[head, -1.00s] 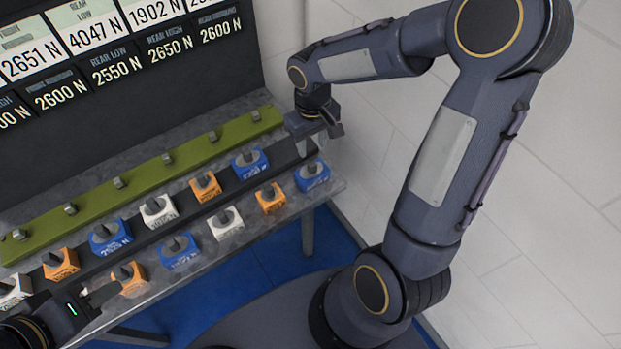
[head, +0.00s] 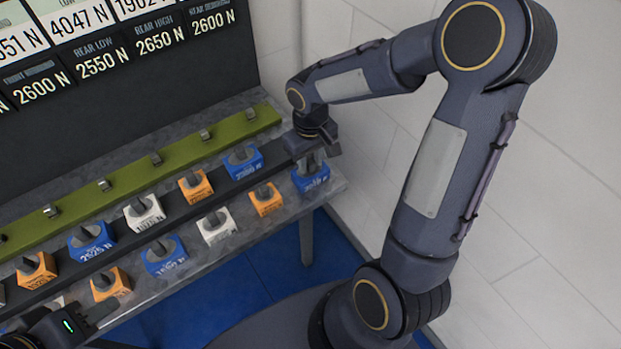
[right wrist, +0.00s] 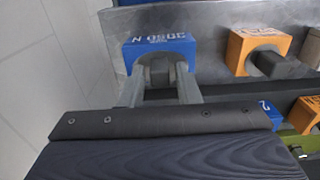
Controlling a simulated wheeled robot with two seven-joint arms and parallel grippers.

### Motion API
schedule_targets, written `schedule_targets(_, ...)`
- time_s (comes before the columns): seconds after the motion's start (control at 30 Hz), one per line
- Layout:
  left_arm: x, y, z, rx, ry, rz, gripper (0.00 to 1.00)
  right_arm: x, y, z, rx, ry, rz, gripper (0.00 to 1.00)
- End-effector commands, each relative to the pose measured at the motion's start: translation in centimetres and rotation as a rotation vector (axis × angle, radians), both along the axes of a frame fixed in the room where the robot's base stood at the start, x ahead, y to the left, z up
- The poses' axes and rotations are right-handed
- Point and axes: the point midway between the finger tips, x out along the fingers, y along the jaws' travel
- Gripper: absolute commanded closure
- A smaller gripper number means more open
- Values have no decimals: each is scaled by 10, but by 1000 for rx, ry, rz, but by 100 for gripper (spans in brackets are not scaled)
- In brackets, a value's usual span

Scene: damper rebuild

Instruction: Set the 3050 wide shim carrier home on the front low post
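The blue carrier marked 3050 N (right wrist: 160,50) sits at the right end of the front row, and it also shows in the head view (head: 312,184). My right gripper (head: 311,163) is directly above it, pointing down. In the right wrist view the fingers (right wrist: 161,88) stand apart on either side of the carrier's grey upright knob; whether they touch it I cannot tell. My left gripper (head: 95,318) is low at the left of the head view, beside the front row, its fingertips unclear. I cannot pick out the front low post.
Blue, orange and white carriers, such as an orange one (head: 265,200) and a white one (head: 216,226), stand in two rows on the grey bench (head: 235,245). A green rail (head: 130,178) with small metal clips runs behind them. A dark label board (head: 140,95) stands at the back.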

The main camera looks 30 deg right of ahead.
Motion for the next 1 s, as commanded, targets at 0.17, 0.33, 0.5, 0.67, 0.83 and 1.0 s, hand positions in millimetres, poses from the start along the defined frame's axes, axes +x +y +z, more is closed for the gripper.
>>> schedule_targets(0.17, 0, 0, 0, 0, 0, 0, 64, 0, 0, 0, 0, 0, 0, 94)
schedule_targets(0.33, 0, 0, 1, 0, 0, 0, 64, 0, 0, 2, 0, -1, 0, 100)
schedule_targets(0.5, 0, 0, 14, 0, 0, 0, 64, 1, 0, 18, 0, -2, -1, 100)
schedule_targets(0.67, 0, 0, 33, 0, 0, 0, 64, 1, 0, 42, 0, -4, -1, 100)
schedule_targets(0.83, 0, 0, 48, 0, 0, 0, 64, 0, 0, 61, -1, -1, 0, 100)
schedule_targets(1.0, 0, 0, 47, 0, 0, 0, 64, 0, 0, 60, 0, -1, 0, 100)
